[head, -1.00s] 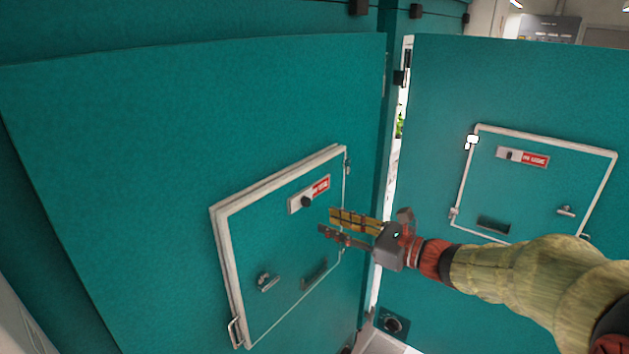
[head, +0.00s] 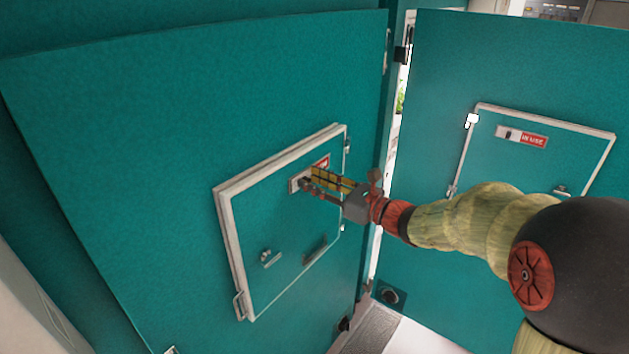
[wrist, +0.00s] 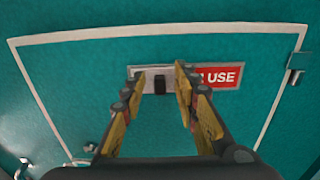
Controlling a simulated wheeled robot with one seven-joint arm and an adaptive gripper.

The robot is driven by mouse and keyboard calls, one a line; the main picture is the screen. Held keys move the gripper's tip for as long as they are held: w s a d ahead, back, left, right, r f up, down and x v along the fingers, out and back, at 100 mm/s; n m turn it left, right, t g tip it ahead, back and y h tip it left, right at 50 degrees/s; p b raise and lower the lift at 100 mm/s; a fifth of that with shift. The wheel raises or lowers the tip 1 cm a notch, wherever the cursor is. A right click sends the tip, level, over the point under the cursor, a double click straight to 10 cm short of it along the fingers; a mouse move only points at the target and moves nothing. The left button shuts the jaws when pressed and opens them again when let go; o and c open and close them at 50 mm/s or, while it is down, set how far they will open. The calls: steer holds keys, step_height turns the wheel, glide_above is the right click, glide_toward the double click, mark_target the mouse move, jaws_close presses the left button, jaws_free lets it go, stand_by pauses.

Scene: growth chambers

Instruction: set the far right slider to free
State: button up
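Two sliders show in the head view, each on a small hatch. The right slider (head: 508,133) has a dark knob on a pale plate, with a red IN USE label beside it. The left slider plate (head: 294,185) is partly hidden behind my gripper (head: 308,179). In the wrist view, that left slider's dark knob (wrist: 159,86) sits between the open fingers of my gripper (wrist: 159,72), with a gap on each side. Its red label (wrist: 224,76) reads USE, its left part hidden by a finger. Whether the fingertips touch the plate I cannot tell.
The right hatch (head: 553,118) is on another teal door, partly behind my arm. A narrow bright gap (head: 399,120) separates the two large doors.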

steer(key=shift+c, duration=0.3)
jaws_close()
stand_by(0.6)
